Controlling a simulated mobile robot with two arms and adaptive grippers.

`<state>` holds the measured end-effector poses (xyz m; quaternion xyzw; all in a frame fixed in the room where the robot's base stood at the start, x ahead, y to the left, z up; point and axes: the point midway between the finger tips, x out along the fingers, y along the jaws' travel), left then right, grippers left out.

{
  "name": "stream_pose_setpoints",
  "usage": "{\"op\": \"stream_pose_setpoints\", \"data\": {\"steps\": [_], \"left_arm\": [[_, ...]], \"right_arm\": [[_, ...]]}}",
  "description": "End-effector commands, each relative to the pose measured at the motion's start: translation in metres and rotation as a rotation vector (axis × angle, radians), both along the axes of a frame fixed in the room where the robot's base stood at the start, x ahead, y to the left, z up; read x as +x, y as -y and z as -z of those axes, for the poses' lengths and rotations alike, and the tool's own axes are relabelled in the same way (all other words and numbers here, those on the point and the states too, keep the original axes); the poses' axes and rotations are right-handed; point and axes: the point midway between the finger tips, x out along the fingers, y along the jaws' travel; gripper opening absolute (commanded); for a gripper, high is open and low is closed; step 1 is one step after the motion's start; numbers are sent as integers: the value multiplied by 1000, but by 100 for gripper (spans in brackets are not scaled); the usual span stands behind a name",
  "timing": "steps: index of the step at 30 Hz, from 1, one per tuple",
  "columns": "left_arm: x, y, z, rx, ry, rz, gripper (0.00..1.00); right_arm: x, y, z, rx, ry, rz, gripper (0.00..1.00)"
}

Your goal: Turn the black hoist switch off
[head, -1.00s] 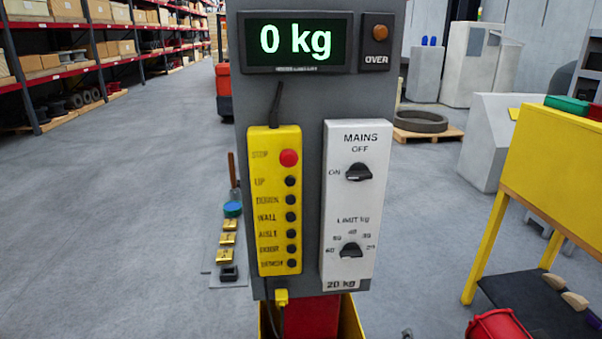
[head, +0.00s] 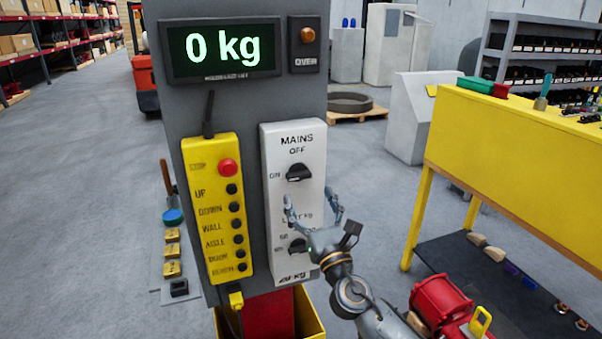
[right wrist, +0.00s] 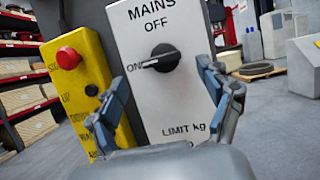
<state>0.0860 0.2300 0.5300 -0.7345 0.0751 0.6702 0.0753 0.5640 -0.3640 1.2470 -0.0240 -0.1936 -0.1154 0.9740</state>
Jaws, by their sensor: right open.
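The black mains switch (head: 299,173) is a round knob on a white panel (head: 277,220), with OFF above it and ON to its left. In the right wrist view the switch (right wrist: 162,57) has its white pointer mark towards ON. My right gripper (head: 313,204) is open and empty in front of the panel, just below the switch in the head view. In the right wrist view its fingers (right wrist: 162,78) stand to either side, below the knob, and no contact shows. My left gripper is not in view.
A black limit knob (head: 297,246) sits lower on the panel, partly behind my right gripper. A yellow button pendant (head: 217,205) with a red stop button hangs left of it. The display (head: 222,46) reads 0 kg. A yellow bench (head: 510,145) stands at right.

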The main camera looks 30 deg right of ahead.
Motion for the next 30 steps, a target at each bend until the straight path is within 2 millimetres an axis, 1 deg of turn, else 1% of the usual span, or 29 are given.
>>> {"op": "stream_pose_setpoints", "data": {"steps": [1,3,6,9,13,20,21,23,24,26,27,29,30], "left_arm": [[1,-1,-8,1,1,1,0],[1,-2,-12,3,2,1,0],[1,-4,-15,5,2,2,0],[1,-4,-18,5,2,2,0],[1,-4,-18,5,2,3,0],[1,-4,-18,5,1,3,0],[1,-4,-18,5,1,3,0],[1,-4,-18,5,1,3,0],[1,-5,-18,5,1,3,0],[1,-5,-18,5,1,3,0],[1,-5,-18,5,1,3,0],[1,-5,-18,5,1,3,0],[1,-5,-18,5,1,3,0]], "right_arm": [[10,3,-9,0,2,2,79],[21,6,-13,1,2,1,79],[34,8,-16,1,0,1,79],[42,10,-18,1,0,1,79],[47,11,-20,1,0,0,79],[48,12,-19,2,-1,-1,79],[48,12,-19,2,-1,-1,77],[47,11,-19,2,-1,-1,65],[47,11,-19,2,-1,-1,57],[47,11,-19,2,-1,-1,45],[47,11,-19,2,-1,-1,36],[47,11,-19,2,-1,-1,25],[47,12,-19,2,-1,-1,25]]}}
